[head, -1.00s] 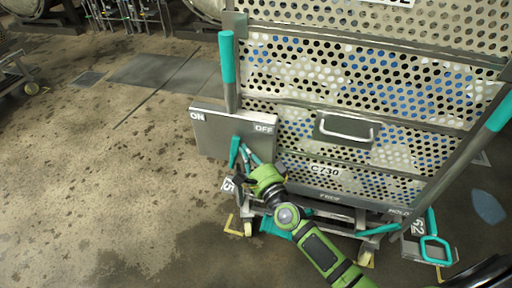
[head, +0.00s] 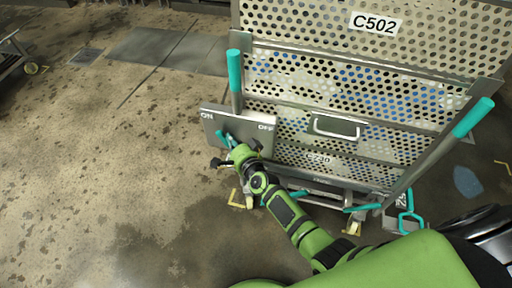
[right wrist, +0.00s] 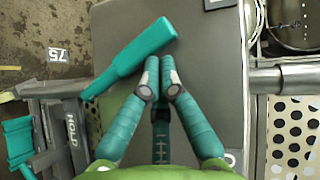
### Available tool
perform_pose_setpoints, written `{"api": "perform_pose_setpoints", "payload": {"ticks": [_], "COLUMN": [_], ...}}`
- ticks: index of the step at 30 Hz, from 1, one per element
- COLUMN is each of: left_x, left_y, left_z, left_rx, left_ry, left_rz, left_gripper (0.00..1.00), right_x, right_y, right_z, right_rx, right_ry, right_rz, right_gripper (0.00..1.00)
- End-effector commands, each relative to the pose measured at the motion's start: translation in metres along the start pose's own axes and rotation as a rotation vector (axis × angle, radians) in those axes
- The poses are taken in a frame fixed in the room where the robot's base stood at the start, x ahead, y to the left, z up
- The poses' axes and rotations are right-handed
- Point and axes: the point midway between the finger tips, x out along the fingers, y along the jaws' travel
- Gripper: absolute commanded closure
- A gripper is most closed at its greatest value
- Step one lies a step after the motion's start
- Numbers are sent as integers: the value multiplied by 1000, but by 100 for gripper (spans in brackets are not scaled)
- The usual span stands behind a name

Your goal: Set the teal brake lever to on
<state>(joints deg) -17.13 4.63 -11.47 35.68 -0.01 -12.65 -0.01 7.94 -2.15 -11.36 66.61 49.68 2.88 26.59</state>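The teal brake lever (head: 220,138) stands in front of a grey plate (head: 208,127) marked ON at its left and OFF at its right. It leans toward the ON side. In the right wrist view the lever (right wrist: 130,58) lies tilted just left of the fingertips. My right gripper (head: 231,141) is at the lever's OFF side. Its teal fingers (right wrist: 160,76) are closed together with nothing seen between them. They are very near the lever; I cannot tell if they touch it. My left gripper is not in view.
The perforated cart, labelled C502 (head: 376,24), fills the right. Upright teal handles stand at its left (head: 235,72) and right (head: 473,118). A HOLD-marked part (right wrist: 73,130) is left of the gripper.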

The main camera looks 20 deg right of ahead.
Motion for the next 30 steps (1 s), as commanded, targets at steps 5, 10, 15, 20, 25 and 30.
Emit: {"api": "perform_pose_setpoints", "payload": {"ticks": [5,10,15,20,25,30], "left_x": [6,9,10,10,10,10], "left_y": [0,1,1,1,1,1], "left_z": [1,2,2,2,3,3], "left_rx": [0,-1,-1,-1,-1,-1], "left_ry": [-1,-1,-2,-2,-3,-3], "left_rz": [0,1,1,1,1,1], "left_gripper": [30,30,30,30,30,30], "right_x": [8,13,16,16,16,16], "right_y": [-1,-3,-3,-4,-4,-4], "right_z": [8,13,15,16,16,16], "right_rx": [2,2,2,2,2,2], "right_ry": [1,1,1,1,1,1], "right_rz": [-1,-1,-1,-1,-1,-1], "right_gripper": [100,100,100,100,100,100]}}
